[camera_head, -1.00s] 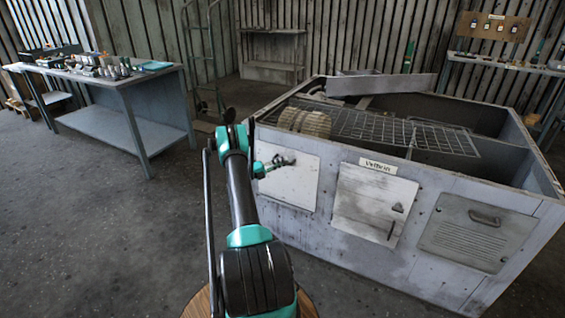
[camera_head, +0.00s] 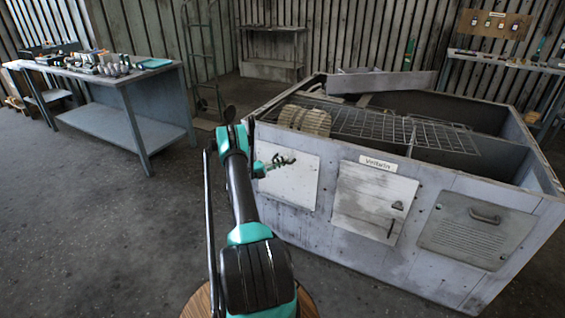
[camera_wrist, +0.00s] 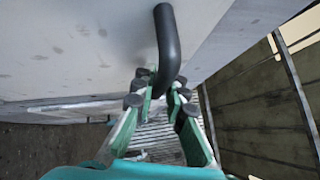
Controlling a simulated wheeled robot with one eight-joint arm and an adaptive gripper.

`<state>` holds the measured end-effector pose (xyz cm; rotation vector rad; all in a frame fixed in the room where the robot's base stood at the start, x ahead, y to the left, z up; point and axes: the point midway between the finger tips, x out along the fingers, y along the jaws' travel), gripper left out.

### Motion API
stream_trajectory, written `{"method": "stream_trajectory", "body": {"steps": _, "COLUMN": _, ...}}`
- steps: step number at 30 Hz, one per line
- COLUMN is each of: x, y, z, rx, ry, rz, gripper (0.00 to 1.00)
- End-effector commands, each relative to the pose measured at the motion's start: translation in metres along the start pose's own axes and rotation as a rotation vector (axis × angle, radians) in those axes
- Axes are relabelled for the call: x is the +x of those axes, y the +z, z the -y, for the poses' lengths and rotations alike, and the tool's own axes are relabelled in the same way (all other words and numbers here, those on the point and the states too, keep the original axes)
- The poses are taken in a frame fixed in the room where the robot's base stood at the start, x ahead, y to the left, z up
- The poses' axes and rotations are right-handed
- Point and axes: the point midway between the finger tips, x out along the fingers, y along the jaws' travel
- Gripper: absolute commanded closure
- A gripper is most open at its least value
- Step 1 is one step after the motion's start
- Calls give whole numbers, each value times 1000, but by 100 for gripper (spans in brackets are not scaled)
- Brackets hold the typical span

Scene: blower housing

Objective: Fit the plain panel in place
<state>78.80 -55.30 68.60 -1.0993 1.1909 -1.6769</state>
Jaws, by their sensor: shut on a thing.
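The plain panel (camera_head: 290,187) is a pale, near-square plate at the left end of the housing's front (camera_head: 333,235). It appears to lie in or against that front; the head view does not show whether it sits flush. My gripper (camera_head: 282,161) is in front of its upper part. In the wrist view the panel (camera_wrist: 75,45) fills the upper left, and a black curved handle (camera_wrist: 167,40) stands out from it. My gripper (camera_wrist: 160,97) is shut on the lower end of this handle, which its fingers partly hide.
A roller (camera_head: 304,120) and wire grating (camera_head: 375,127) lie on top. A workbench (camera_head: 125,72) stands left; the floor between is clear.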

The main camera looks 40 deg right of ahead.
Motion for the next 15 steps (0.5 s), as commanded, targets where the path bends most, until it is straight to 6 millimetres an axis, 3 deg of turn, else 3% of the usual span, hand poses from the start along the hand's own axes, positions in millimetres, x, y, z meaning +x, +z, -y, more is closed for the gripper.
{"method": "stream_trajectory", "body": {"steps": 10, "x": 2, "y": 2, "z": -2, "rx": -1, "ry": -2, "rz": 4, "gripper": 100}}
{"method": "stream_trajectory", "body": {"steps": 11, "x": 2, "y": 2, "z": -2, "rx": -1, "ry": -2, "rz": 4, "gripper": 84}}
{"method": "stream_trajectory", "body": {"steps": 15, "x": 2, "y": 2, "z": -2, "rx": -1, "ry": -2, "rz": 3, "gripper": 67}}
